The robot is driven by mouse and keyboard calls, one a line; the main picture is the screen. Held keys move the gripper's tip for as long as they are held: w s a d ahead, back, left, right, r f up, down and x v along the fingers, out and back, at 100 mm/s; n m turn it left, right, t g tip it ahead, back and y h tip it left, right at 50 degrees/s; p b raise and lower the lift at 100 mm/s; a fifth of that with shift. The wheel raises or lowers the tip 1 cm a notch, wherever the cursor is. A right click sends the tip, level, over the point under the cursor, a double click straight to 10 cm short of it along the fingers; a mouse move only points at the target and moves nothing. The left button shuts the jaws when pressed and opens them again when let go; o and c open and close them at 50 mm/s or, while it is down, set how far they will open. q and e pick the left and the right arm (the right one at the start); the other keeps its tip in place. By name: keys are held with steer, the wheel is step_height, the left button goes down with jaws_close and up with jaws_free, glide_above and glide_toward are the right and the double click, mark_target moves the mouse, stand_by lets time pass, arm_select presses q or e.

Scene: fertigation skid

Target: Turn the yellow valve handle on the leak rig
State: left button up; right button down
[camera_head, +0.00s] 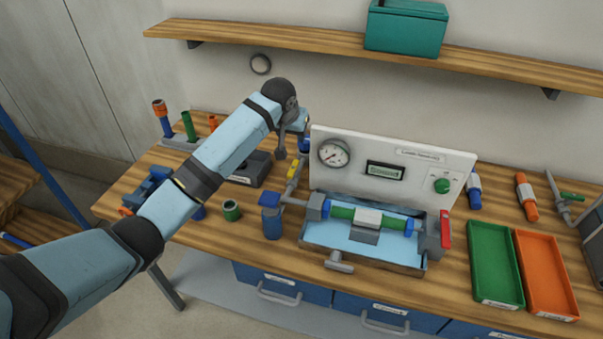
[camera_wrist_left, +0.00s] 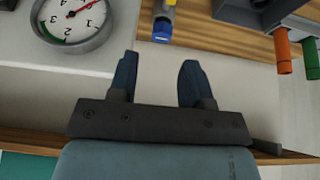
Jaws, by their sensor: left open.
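The leak rig has a white back panel (camera_head: 460,168) with a gauge (camera_head: 333,153), and a pale blue tray (camera_head: 318,234) with a green pipe in front. The small yellow valve handle (camera_head: 292,171) is at the rig's left side, above a grey pipe. My left gripper (camera_head: 294,150) is just above and behind it, partly hidden by its own wrist. In the left wrist view the gripper (camera_wrist_left: 158,72) is open, with nothing between its fingers. A blue and yellow part (camera_wrist_left: 163,27), perhaps the handle, lies beyond the fingertips, apart from them. My right gripper is not in view.
The gauge also shows upside down in the left wrist view (camera_wrist_left: 75,18), close to the gripper. A red lever (camera_head: 445,229) is at the rig's right. Green (camera_head: 513,296) and orange (camera_head: 567,310) trays lie further right. A wooden shelf (camera_head: 300,37) runs above the bench.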

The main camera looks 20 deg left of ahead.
mark_target(293, 168)
arm_select(q)
steer(key=shift+g, duration=0.4)
steer(key=b+x, duration=0.1)
steer(key=x, duration=0.4)
steer(key=s+a+b+x, duration=0.1)
steer(key=b+x, duration=0.1)
steer(key=x, duration=0.3)
steer(key=s+f+b+x, duration=0.1)
steer(key=x, duration=0.4)
steer(key=shift+w+a+f, duration=0.1)
steer(key=shift+a+f, duration=0.2)
steer(key=shift+a, duration=0.1)
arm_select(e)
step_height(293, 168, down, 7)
arm_select(q)
steer(key=shift+c, duration=0.4)
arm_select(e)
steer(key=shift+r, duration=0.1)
arm_select(q)
jaws_close()
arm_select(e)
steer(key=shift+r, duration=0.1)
